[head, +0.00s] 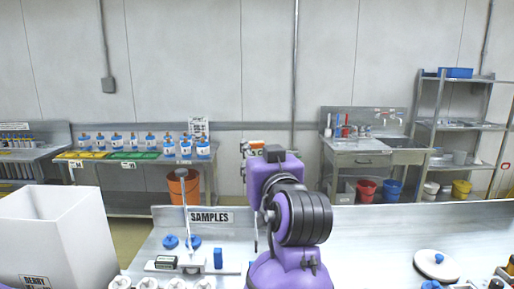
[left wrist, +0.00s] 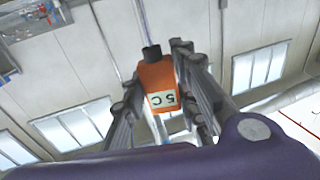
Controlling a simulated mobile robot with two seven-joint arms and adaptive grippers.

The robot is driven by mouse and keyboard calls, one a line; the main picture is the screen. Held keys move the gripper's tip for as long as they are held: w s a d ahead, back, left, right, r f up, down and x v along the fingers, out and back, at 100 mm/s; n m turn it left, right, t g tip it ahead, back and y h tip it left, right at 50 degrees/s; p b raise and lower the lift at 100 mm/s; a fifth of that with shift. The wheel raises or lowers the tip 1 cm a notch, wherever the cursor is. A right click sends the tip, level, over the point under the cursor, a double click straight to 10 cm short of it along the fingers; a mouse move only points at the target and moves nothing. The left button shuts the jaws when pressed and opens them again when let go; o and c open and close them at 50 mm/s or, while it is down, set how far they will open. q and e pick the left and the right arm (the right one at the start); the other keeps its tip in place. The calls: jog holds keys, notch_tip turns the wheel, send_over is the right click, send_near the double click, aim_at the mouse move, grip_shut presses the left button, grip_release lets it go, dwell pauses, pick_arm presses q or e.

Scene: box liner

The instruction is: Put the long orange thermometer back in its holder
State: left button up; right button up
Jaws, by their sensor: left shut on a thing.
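In the left wrist view, the orange thermometer (left wrist: 160,84) has a black end and a pale label reading "5 C", upside down. My left gripper (left wrist: 158,92) is shut on it, with the grey fingers on either side of its body. In the head view, my purple arm stands up in the middle. Small orange and white patches show beside its upper end, and I cannot tell whether they are the thermometer. The fingers are hidden there. I cannot make out a holder clearly. My right gripper is in neither view.
A SAMPLES sign (head: 210,217) stands at the back of the near bench, left of my arm. In front are blue-topped items, a small meter (head: 165,263) and a blue block (head: 218,258). A white bin (head: 55,235) stands left. The bench right of my arm is largely clear.

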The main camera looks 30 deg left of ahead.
pick_arm(q)
notch_tip(320, 180, down, 2)
jog(key=shift+a, duration=0.15)
notch_tip(320, 180, down, 15)
jog(key=b, duration=0.6)
jog(key=shift+r, duration=0.2)
jog(key=shift+f, duration=0.55)
jog(key=shift+f+b, duration=0.25)
jog(key=shift+b, duration=0.15)
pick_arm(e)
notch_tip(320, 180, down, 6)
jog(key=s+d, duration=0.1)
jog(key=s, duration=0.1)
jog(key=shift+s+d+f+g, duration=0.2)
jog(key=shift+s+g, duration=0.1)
pick_arm(q)
jog(key=o, duration=1)
jog(key=shift+o, duration=0.5)
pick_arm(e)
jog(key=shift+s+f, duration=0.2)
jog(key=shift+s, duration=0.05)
